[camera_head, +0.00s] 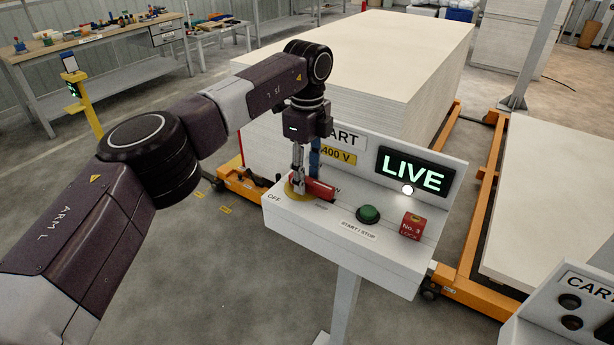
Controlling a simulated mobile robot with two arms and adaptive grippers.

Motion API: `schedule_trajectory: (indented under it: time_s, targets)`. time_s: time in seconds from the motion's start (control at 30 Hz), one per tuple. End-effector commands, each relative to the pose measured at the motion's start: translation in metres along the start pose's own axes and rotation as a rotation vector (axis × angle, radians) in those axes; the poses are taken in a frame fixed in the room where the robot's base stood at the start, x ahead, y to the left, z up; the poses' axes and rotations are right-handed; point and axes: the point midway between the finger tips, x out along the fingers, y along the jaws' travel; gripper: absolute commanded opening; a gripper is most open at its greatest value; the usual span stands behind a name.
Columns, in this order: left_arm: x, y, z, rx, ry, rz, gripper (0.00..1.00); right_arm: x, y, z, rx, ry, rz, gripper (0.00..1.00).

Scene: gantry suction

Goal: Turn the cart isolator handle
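The red isolator handle (321,189) sits on a yellow round plate (293,195) at the left of the white sloped control panel (318,222). It points to the right, toward a partly covered label ending in "N"; an "OFF" label is at the panel's left corner. The panel's screen (413,171) reads "LIVE" in green. My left gripper (298,188) points down at the handle's left part, with its fingers close against it. The fingers overlap the handle, so I cannot tell whether they grip it. My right gripper is out of view.
A green start/stop button (368,214) and a red "No. 3 LOCK" block (411,226) stand on the panel right of the handle. A large stack of pale boards (375,55) is behind it. Another control box (570,305) is at the lower right.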

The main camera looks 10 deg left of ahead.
Motion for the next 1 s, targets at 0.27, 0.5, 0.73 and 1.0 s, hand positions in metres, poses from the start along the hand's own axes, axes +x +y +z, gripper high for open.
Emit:
schedule_trajectory:
  time_s: [0.27, 0.5, 0.73, 1.0]
  targets:
    - [-0.057, -0.001, 0.0, -0.002, -0.002, -0.006, 0.36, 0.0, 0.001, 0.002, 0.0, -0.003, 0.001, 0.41]
    - [-0.099, -0.001, 0.0, -0.003, -0.001, -0.003, 0.36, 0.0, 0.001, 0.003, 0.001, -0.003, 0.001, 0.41]
    - [-0.113, 0.0, 0.001, -0.002, -0.001, -0.002, 0.36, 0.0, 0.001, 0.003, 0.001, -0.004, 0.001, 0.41]
    - [-0.115, 0.0, 0.001, -0.002, 0.0, -0.002, 0.36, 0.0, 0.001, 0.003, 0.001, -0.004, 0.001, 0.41]
